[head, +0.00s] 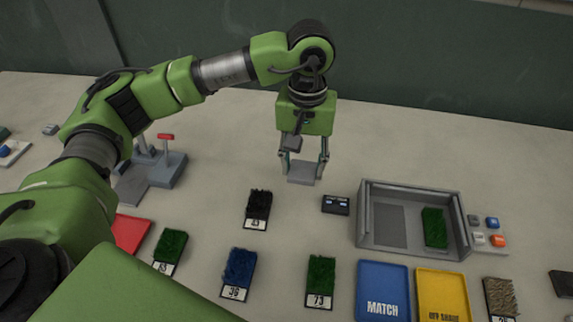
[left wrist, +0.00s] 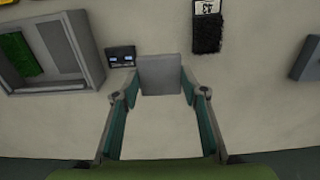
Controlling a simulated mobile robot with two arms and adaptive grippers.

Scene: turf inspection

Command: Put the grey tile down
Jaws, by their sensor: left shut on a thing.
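My left gripper (head: 303,163) points down over the back middle of the table in the head view. Its fingers are shut on the sides of a flat grey tile (head: 302,172). In the left wrist view the grey tile (left wrist: 160,75) sits between the two fingertips of the left gripper (left wrist: 160,85). I cannot tell whether the tile touches the table or is just above it. My right gripper does not show.
A grey open box (head: 375,244) with a green turf piece (head: 434,228) stands to the right. A small black display (head: 335,205) and a black turf sample (head: 257,206) lie nearer. Blue MATCH (head: 383,291) and yellow (head: 443,297) trays lie in front. The table (head: 225,150) around the tile is clear.

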